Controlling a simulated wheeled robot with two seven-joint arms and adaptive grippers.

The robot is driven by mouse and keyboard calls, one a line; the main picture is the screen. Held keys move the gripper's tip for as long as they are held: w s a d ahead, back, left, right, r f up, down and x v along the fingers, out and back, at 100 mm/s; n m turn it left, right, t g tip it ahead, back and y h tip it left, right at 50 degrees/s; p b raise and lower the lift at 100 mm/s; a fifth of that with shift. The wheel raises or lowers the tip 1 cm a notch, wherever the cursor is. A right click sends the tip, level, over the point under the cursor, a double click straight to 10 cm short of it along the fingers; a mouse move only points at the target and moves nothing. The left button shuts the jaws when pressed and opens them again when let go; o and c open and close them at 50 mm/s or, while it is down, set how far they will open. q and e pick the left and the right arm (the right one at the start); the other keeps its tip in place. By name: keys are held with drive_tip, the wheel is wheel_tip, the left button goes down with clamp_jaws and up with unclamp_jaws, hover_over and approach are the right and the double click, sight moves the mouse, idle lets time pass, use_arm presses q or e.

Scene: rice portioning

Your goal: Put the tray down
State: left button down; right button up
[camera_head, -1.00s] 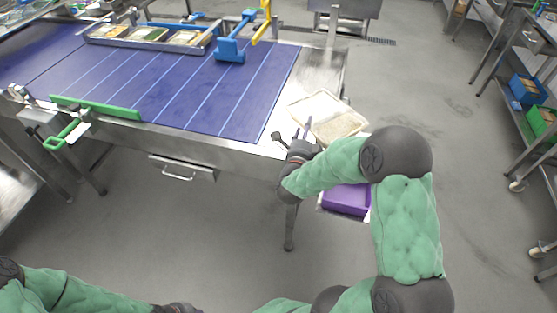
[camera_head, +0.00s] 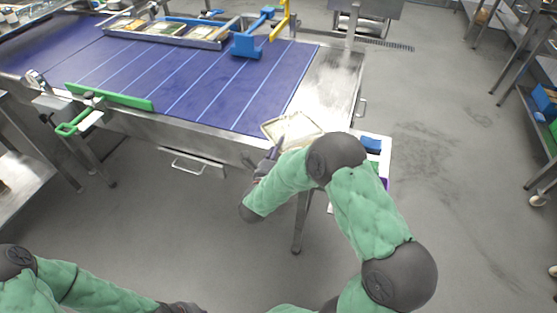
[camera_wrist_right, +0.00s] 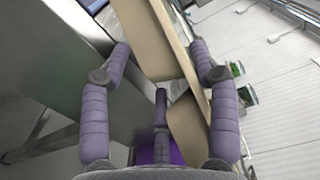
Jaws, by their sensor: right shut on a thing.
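The tray (camera_head: 270,130) is shallow with a pale beige rim. In the head view it is at the front right corner of the blue belt, by the table's front edge. My right forearm hides part of it, and I cannot tell whether it touches the table. My right gripper (camera_head: 274,152) is shut on the tray's near side. In the right wrist view the tray (camera_wrist_right: 150,40) is a tilted beige wall between the fingers of the right gripper (camera_wrist_right: 160,75). My left gripper (camera_head: 182,308) is at the bottom edge, cut off, its fingers unclear.
The blue belt (camera_head: 185,85) fills most of the table. The bare steel end (camera_head: 338,75) is clear. A metal rack (camera_head: 205,42) of filled trays and a blue device (camera_head: 246,46) stand at the back. A blue item (camera_head: 370,145) and a purple bin (camera_head: 386,183) show beyond my right arm.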

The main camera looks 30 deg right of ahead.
drive_tip(key=f, duration=0.1)
drive_tip(key=f+b, duration=0.1)
drive_tip(key=f, duration=0.1)
drive_tip(key=shift+w+a+f+b, duration=0.1)
drive_tip(key=shift+a+f+b, duration=0.15)
drive_tip(key=shift+b, duration=0.15)
drive_tip(key=o, duration=1.2)
